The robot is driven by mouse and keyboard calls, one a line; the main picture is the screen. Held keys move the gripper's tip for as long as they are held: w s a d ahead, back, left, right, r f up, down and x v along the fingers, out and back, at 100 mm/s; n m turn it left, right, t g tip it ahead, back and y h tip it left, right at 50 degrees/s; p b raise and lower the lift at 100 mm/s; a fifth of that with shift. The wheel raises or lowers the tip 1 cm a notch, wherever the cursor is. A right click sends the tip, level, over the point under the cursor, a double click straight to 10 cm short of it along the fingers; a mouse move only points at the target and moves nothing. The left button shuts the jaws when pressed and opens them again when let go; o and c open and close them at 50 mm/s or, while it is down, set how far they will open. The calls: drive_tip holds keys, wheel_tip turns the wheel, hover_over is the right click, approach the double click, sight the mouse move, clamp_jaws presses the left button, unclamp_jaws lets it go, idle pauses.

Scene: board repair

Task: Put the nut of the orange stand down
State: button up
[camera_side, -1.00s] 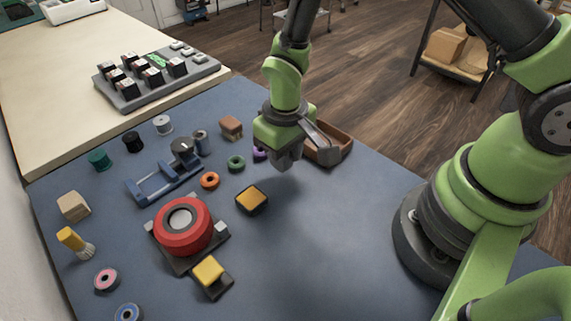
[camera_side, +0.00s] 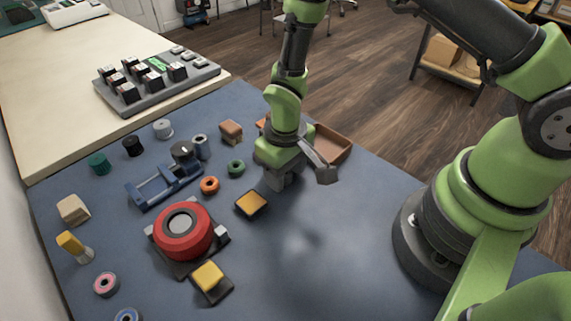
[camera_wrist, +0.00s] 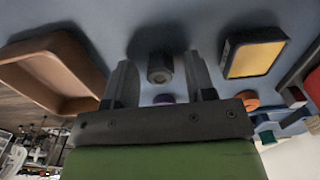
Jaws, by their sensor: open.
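My gripper (camera_side: 280,180) is low over the blue mat, with its fingers apart. In the wrist view, a dark grey nut-like piece (camera_wrist: 160,74) with a round top sits between the fingers (camera_wrist: 161,64), and a gap shows on both sides of it. The gripper hides this piece in the side view. An orange ring (camera_side: 209,184) lies on the mat to the left and shows at the right in the wrist view (camera_wrist: 249,98). A black block with an orange top (camera_side: 251,204) lies in front of the gripper. I cannot tell which is the orange stand.
A brown tray (camera_side: 332,145) is behind and right of my gripper. A green ring (camera_side: 236,167), a blue frame (camera_side: 164,186) and a red round fixture (camera_side: 183,230) are to the left. A purple ring (camera_wrist: 163,98) is partly hidden. The mat at front right is clear.

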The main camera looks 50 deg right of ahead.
drive_tip(key=s+d+r+m+t+y, duration=0.1)
drive_tip(key=s+d+r+t, duration=0.1)
drive_tip(key=r, duration=1.1)
drive_tip(key=s+d+r+m+t, duration=0.1)
drive_tip(key=s+d+r, duration=0.15)
drive_tip(key=r, duration=0.95)
drive_tip(key=s+d+r+m+t+y, duration=0.1)
drive_tip(key=s+r+t, duration=0.3)
drive_tip(key=s, duration=0.5)
drive_tip(key=shift+s+d+r+m, duration=0.15)
drive_tip(key=shift+s+r+m, duration=0.2)
drive_tip(key=shift+r+m, duration=0.4)
